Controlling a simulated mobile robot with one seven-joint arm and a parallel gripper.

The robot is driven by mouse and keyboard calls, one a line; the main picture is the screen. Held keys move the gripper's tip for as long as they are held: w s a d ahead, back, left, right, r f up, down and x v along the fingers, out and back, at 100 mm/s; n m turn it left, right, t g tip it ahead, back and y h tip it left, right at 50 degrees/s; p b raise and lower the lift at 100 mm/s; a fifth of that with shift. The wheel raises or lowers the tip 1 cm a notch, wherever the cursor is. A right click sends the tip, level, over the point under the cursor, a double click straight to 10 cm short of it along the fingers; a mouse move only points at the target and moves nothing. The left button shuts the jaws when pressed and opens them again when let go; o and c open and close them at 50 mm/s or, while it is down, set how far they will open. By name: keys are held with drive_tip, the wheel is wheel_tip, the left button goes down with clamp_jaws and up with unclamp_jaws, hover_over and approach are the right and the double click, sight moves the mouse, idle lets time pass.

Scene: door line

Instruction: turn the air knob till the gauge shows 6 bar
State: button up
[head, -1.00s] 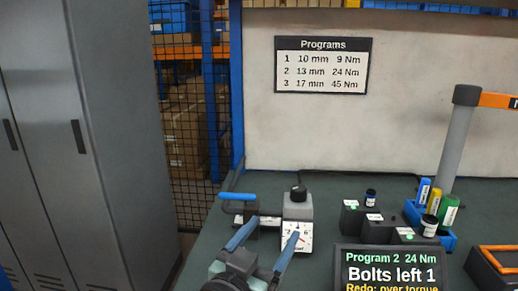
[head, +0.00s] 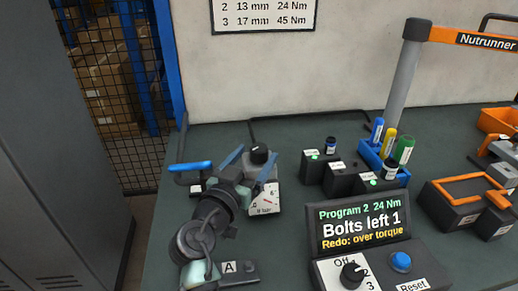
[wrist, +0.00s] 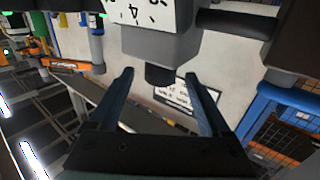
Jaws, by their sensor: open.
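The black air knob (head: 260,152) sits on top of a grey regulator block (head: 267,177). The white gauge (head: 265,199) is on the block's front, partly covered by my arm. Its needle reading is too small to tell. My gripper (head: 257,154) is open, its blue fingers reaching up to the knob from the near side. In the wrist view, the knob (wrist: 160,74) shows between the two fingertips (wrist: 159,76), with a gap on each side. Part of the gauge face (wrist: 150,12) shows at the top of that view.
A blue-handled lever (head: 190,166) stands just left of the regulator. A display (head: 358,222) reads "Bolts left 1, Redo: over torque". A panel with a selector dial (head: 352,275) and blue button (head: 401,261) lies in front. Dark socket blocks (head: 340,178) stand to the right.

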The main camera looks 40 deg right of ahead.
sight(255, 156)
drive_tip(key=shift+x, duration=1.55)
drive_tip(key=shift+c, duration=0.2)
clamp_jaws()
